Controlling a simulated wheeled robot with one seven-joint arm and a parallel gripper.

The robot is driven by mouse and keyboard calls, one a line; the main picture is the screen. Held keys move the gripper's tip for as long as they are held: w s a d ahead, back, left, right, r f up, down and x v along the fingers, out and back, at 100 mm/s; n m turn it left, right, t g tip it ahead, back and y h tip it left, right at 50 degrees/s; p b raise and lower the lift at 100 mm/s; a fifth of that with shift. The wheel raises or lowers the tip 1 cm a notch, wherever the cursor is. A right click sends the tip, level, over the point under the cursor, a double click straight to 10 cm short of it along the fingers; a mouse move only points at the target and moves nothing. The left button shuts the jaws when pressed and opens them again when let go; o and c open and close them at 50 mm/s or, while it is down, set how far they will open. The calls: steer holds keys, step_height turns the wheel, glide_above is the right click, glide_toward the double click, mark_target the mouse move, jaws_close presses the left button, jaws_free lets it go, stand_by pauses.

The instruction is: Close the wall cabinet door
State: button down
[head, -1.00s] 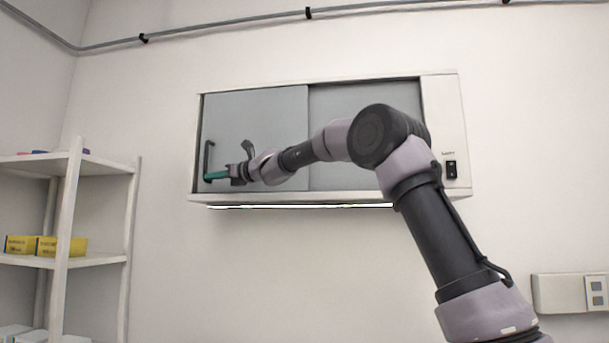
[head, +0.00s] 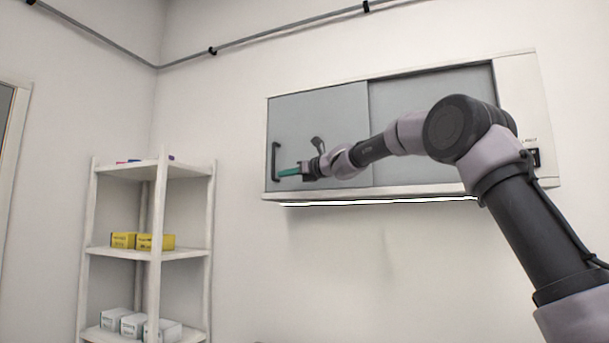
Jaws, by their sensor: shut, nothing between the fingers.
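The wall cabinet (head: 524,95) hangs on the white wall, with two grey sliding panels. The left door panel (head: 325,115) reaches the cabinet's left side frame, with no clear opening seen there. It overlaps the right panel (head: 440,90) near the middle. A dark upright bar handle (head: 275,160) is on the left panel near its left edge. My gripper (head: 284,173), with green fingers, is shut and empty. Its tips are at the lower part of the handle, just right of it; I cannot tell whether they touch. My arm hides part of the right panel.
A white shelf rack (head: 160,255) stands in the corner to the left, with yellow boxes (head: 143,241) and white boxes (head: 130,322). A lit strip (head: 380,201) runs under the cabinet. The wall below the cabinet is clear.

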steer(key=v, duration=1.1)
steer(key=shift+d, duration=0.3)
steer(key=shift+f, duration=0.1)
steer(key=s+d+f+n+h, duration=0.4)
steer(key=s+d+f+n, duration=0.2)
steer(key=s+d+f, duration=0.3)
steer(key=s+d+f+n+g+h, duration=0.1)
steer(key=s+d+f+n+h, duration=0.3)
steer(key=s, duration=1.1)
steer(key=s+d+f+n+g+h, duration=0.1)
steer(key=s+d+f+n+h, duration=0.3)
steer(key=s+d+f+n, duration=0.6)
steer(key=s+d+f, duration=0.2)
steer(key=d+f, duration=0.2)
steer(key=d, duration=0.3)
steer(key=shift+h, duration=0.4)
